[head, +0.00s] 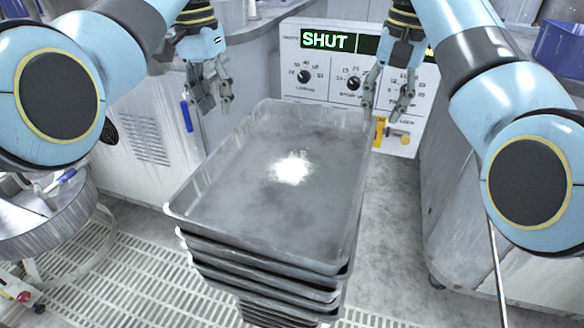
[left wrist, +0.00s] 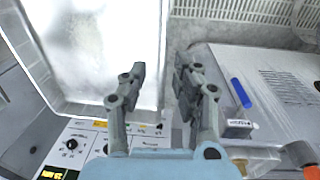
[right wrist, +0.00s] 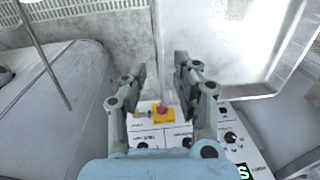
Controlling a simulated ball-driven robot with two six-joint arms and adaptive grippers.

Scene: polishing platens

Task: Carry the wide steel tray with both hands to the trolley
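The wide steel tray (head: 240,190) is grey, shallow and empty, with a bright glare spot on its floor. It lies on top of a stack of similar trays (head: 270,285) in the middle of the head view. It also shows in the left wrist view (left wrist: 100,50) and the right wrist view (right wrist: 215,50). My left gripper (head: 210,100) is open and empty, apart from the tray near its far left corner; it shows in the left wrist view (left wrist: 160,75). My right gripper (head: 386,108) is open and empty near the far right corner; it shows in the right wrist view (right wrist: 160,70). I cannot identify the trolley.
A control panel (head: 325,75) reading "SHUT", with knobs and a yellow part, stands behind the tray. Grey cabinets flank it; the left one has a blue handle (head: 186,116). A round metal stand (head: 40,215) is at left.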

